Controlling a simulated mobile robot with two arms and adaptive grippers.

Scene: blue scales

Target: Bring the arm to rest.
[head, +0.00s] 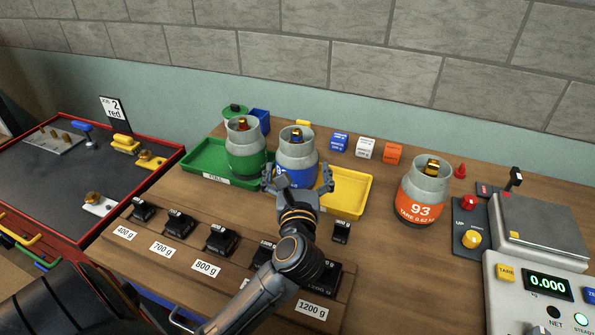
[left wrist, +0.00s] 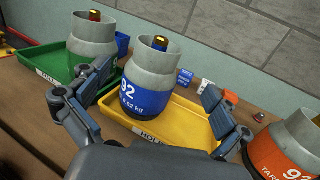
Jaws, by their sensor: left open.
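My left gripper (head: 298,182) is open and empty, in front of a grey gas cylinder with a blue band (head: 296,151). In the left wrist view this blue-banded cylinder (left wrist: 148,88) shows beyond and between the spread fingers (left wrist: 150,112); I cannot tell whether any finger touches it. It stands upright at the left part of the yellow tray (head: 352,192). A green-banded cylinder (head: 245,150) stands upright in the green tray (head: 203,158). An orange-banded cylinder marked 93 (head: 423,192) stands upright on the bare wood to the right. My right gripper is not in view.
Black weights, one labelled 800 g (head: 221,239), sit along the front ledge under my left arm. A scale (head: 541,232) with its display (head: 548,284) at 0.000 is at right. Blue, white and orange (head: 392,153) blocks stand behind.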

